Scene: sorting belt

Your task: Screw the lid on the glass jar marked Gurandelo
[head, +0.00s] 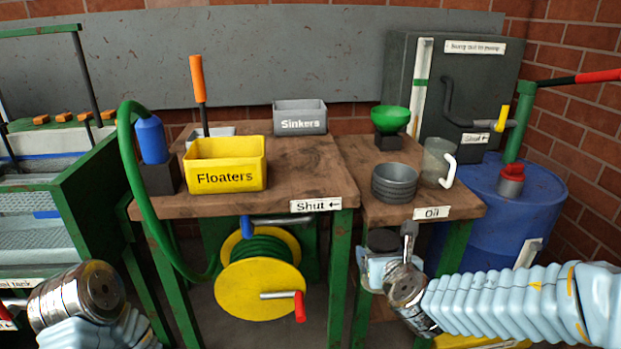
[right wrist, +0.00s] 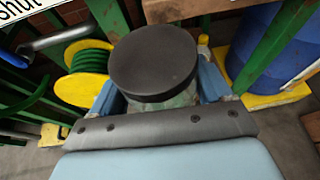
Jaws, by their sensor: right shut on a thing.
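My right gripper (head: 384,268) is shut on a glass jar (head: 378,258) with a dark round lid (head: 383,240) on top, held in front of the small wooden table. In the right wrist view the black lid (right wrist: 153,62) covers the jar's mouth and looks about level. A little greenish glass (right wrist: 180,98) shows below it, between the light blue fingers. I cannot tell how tightly the lid sits, and no name on the jar is readable.
The small table (head: 410,211) marked Oil bears a dark grey ribbed bowl (head: 394,183), a glass mug (head: 437,165) and a green funnel (head: 390,117). The larger table holds a yellow Floaters bin (head: 226,164) and a grey Sinkers bin (head: 300,118). A yellow hose reel (head: 240,291) hangs below.

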